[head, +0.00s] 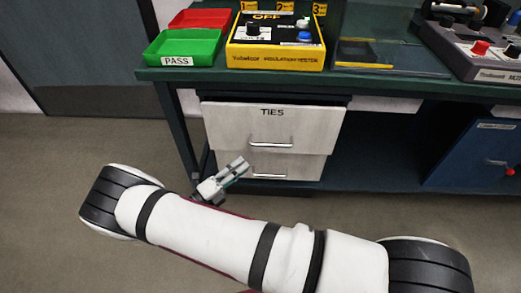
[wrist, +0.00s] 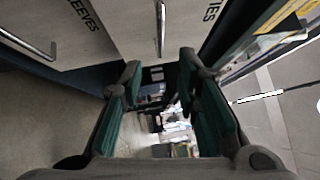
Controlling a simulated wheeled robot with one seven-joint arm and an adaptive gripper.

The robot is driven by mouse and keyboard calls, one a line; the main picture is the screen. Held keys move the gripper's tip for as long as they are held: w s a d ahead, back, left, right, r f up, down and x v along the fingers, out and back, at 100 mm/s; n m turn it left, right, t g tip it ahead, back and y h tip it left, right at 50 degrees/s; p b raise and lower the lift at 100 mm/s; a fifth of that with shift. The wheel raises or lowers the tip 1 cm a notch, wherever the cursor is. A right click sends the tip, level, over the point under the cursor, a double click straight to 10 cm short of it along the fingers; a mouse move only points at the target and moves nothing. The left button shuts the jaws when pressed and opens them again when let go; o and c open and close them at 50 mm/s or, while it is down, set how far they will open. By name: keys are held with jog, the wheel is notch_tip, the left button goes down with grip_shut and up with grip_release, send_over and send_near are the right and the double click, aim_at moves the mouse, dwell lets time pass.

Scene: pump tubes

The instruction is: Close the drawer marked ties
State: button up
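The ties drawer (head: 230,125) is the upper pale drawer under the bench, with a metal bar handle (head: 271,141). Its front stands out past the drawer below, so it looks partly pulled out; its inside is hidden under the bench top. In the wrist view the ties drawer front (wrist: 185,22) is at the top, its handle upright in the picture. My gripper (head: 238,167) is below and left of that handle, in front of the lower drawer. In the wrist view my gripper (wrist: 160,75) has its two green-padded fingers apart with nothing between them.
The lower drawer (head: 309,166) has a similar handle; its label, partly seen in the wrist view, reads like "sleeves" (wrist: 82,15). A dark bench leg (head: 178,125) stands left of the drawers. A blue box (head: 480,155) is on the lower shelf at right. The floor in front is clear.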

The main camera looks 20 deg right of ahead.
aim_at(271, 145)
jog(key=b+x, duration=0.1)
jog(key=x, duration=1.2)
jog(key=shift+w+d, duration=0.15)
jog(key=shift+d, duration=0.1)
grip_shut()
jog(key=shift+b, duration=0.3)
